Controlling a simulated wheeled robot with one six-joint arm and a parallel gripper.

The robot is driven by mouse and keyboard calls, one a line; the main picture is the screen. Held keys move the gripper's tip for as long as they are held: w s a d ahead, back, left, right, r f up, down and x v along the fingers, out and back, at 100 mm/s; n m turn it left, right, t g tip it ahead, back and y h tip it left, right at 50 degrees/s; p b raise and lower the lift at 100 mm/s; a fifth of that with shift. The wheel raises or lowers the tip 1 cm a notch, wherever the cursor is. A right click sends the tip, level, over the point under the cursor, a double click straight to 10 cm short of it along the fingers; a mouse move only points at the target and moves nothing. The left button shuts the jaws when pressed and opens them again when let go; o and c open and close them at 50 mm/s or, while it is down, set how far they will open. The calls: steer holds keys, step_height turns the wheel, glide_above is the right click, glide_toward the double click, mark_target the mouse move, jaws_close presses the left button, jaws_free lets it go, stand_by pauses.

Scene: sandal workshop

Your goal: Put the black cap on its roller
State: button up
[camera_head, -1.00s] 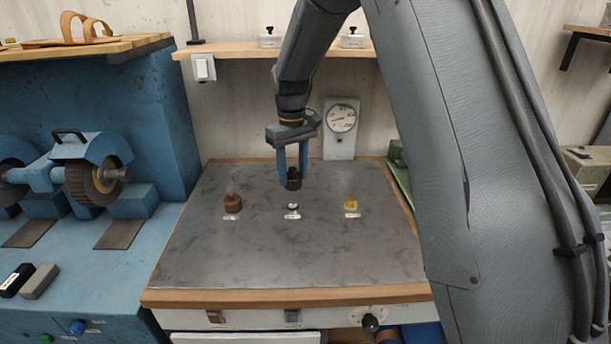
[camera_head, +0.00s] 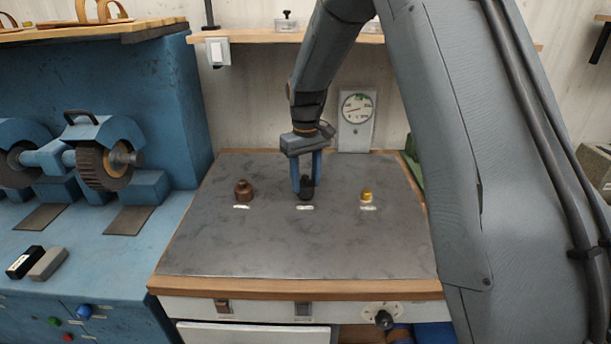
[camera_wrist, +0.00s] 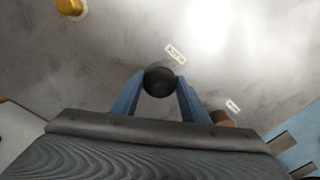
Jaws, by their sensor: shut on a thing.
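The black cap (camera_head: 306,183) is between the blue fingers of my gripper (camera_head: 305,188), which is shut on it. It is low over the middle of the grey worktop, behind a small white label, where the white-topped roller stood in the earlier view. The roller is now hidden by the cap and fingers, so I cannot tell whether the cap is seated. In the wrist view the black cap (camera_wrist: 159,81) shows as a round dark top between the fingertips (camera_wrist: 160,88).
A brown capped piece (camera_head: 244,190) stands left of my gripper and a yellow one (camera_head: 367,194) right. The grey worktop (camera_head: 300,250) is clear in front. A dial gauge (camera_head: 357,108) stands at the back wall. A blue grinding machine (camera_head: 100,160) is on the left.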

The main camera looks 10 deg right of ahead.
steer(key=shift+f, duration=0.6)
steer(key=o, duration=1.1)
steer(key=shift+r, duration=0.15)
step_height(320, 180, up, 7)
steer(key=shift+r+b, duration=0.15)
steer(key=shift+b, duration=0.95)
steer(key=shift+s, duration=0.2)
steer(key=s+d+f+m, duration=0.1)
steer(key=s+d+f, duration=0.1)
steer(key=s, duration=0.7)
steer(key=s+d+f+m, duration=0.1)
steer(key=s+d+f, duration=0.1)
steer(key=s, duration=0.7)
steer(key=s+d+f+m+t, duration=0.1)
steer(key=s+d+f+m, duration=0.1)
steer(key=s, duration=0.7)
steer(key=shift+s+f, duration=0.2)
steer(key=shift+f, duration=0.55)
